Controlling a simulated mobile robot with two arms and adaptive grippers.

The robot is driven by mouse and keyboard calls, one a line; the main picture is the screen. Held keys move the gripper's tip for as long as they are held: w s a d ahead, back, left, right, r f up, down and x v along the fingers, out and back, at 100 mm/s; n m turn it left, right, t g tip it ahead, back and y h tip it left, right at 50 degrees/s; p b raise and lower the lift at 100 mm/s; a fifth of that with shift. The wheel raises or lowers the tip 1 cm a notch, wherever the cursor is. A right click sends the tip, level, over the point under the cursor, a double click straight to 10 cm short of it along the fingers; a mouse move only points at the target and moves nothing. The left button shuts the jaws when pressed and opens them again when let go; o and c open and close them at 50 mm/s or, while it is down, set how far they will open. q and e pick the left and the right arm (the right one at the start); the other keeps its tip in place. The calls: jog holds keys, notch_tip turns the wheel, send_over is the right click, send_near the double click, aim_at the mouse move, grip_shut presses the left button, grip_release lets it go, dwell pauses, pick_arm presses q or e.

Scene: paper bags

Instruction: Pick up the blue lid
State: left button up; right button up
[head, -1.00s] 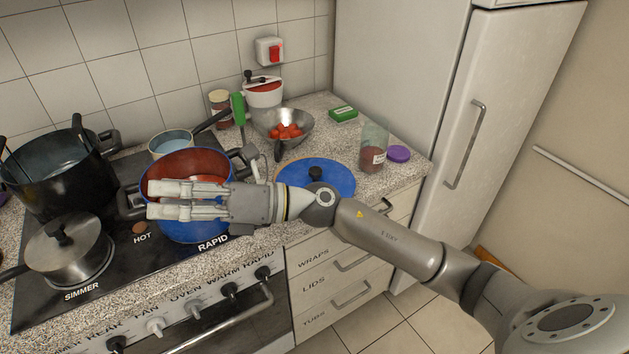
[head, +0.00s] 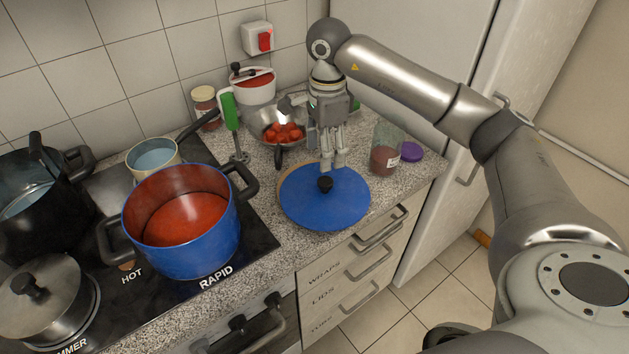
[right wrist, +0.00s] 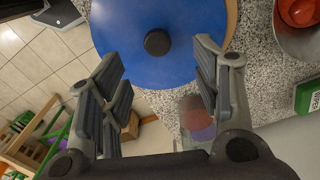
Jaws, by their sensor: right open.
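The blue lid (head: 325,207) lies flat on the speckled counter, right of the stove, on a pale round board that peeks out at its edge. Its black knob (head: 325,184) points up at the middle. My right gripper (head: 333,164) points down over the far part of the lid, just behind the knob, and holds nothing. In the right wrist view the lid (right wrist: 185,62) and knob (right wrist: 157,42) show ahead, with my open fingers (right wrist: 160,90) on either side and the knob between and beyond them. My left gripper is not in view.
A blue pot of red sauce (head: 187,222) stands on the stove at left. A metal bowl of tomatoes (head: 268,124), a green hand blender (head: 231,114) and a glass jar (head: 385,150) stand close around the lid. A purple cap (head: 411,151) lies at right.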

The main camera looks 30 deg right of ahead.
jog(key=p, duration=0.1)
send_over(325, 180)
jog(key=s, duration=0.1)
notch_tip(325, 180, down, 4)
jog(key=shift+f, duration=0.1)
jog(key=shift+w+f, duration=0.1)
jog(key=shift+f, duration=0.2)
jog(key=shift+w+f+p, duration=0.1)
jog(key=shift+f+p, duration=0.2)
jog(key=shift+f, duration=0.05)
notch_tip(325, 180, down, 4)
jog(key=shift+w+r+p, duration=0.15)
jog(key=shift+r+p, duration=0.1)
jog(key=shift+p, duration=0.6)
jog(key=shift+f, duration=0.55)
jog(key=shift+w, duration=0.1)
jog(key=c, duration=1.2)
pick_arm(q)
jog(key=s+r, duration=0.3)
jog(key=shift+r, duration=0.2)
pick_arm(e)
jog(key=shift+c, duration=0.2)
